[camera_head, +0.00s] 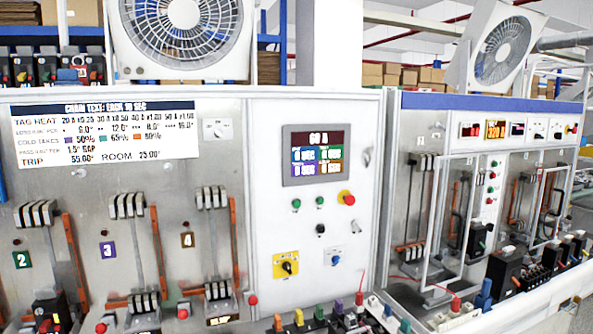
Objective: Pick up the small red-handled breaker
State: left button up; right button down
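Red shows on the breaker (96,68) at that row's right end, but the parts are too small to tell clearly. Another black breaker (50,312) sits low at the left, below the label 2, partly cut off by the picture's lower edge. I cannot tell which one is the small red-handled breaker. Neither of my grippers shows in the head view.
A grey test panel (225,165) with clamp stations, red knobs and a display (316,155) fills the left and middle. Coloured connectors line its front edge. A second panel (420,190) at the right has black breakers (504,272) before it. Two white fans (182,38) stand behind.

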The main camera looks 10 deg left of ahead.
aim_at(54, 303)
jog(key=u, duration=1.7)
